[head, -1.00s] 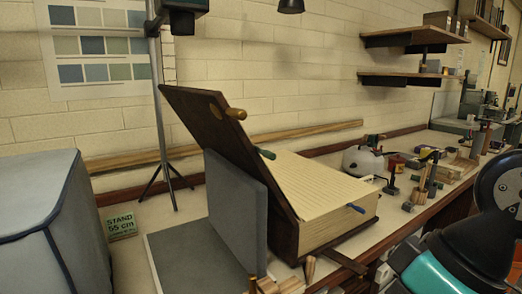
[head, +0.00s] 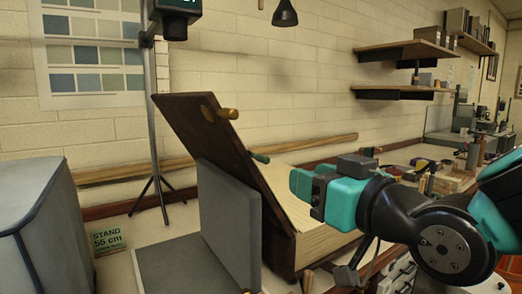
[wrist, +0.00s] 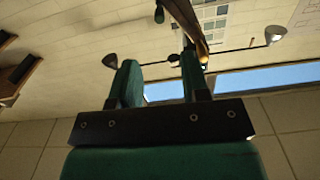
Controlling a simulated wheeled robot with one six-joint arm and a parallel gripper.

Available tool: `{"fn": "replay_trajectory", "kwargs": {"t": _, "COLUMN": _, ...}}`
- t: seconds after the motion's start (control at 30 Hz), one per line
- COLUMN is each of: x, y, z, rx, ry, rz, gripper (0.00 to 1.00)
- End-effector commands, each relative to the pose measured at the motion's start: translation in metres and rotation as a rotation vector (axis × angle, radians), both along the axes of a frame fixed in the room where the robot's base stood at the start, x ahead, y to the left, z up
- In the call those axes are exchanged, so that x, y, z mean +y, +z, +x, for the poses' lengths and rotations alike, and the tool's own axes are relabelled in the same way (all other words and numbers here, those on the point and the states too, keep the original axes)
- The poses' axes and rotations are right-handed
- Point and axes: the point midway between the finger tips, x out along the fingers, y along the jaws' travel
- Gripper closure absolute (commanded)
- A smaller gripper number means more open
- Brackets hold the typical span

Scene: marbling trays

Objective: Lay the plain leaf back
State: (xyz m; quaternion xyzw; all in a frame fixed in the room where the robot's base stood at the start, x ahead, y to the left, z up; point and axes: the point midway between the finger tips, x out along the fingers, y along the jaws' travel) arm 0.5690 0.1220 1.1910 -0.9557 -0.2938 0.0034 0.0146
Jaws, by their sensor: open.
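A large book-like block with a pale ruled top (head: 292,205) stands on the bench. A dark wooden leaf (head: 215,150) rises tilted from its left side, with a light wooden knob (head: 228,113) and a small green handle (head: 260,157). I cannot tell whether this is the plain leaf. A grey panel (head: 228,215) stands upright against its left. My gripper (head: 305,187) is over the right part of the block, right of the tilted leaf and apart from it. In the wrist view my gripper (wrist: 159,75) is open and empty, its green fingers apart. A brown edge with a knob (wrist: 203,50) shows beyond them.
A tripod stand (head: 155,150) and a grey covered box (head: 35,220) are at left, with a green sign (head: 107,237) between. Shelves (head: 405,50) hang on the wall. Several tools (head: 440,170) crowd the bench at right. A lamp (head: 285,13) hangs above.

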Motion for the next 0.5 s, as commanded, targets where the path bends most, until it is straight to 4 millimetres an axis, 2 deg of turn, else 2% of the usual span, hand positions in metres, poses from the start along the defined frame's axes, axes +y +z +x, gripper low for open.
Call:
{"fn": "replay_trajectory", "kwargs": {"t": 0.03, "x": 0.002, "y": 0.008, "z": 0.003, "rx": 0.007, "ry": 0.001, "rz": -0.004, "gripper": 0.58}}
{"fn": "replay_trajectory", "kwargs": {"t": 0.5, "x": 0.019, "y": 0.006, "z": 0.027, "rx": 0.009, "ry": 0.003, "rz": -0.005, "gripper": 0.58}}
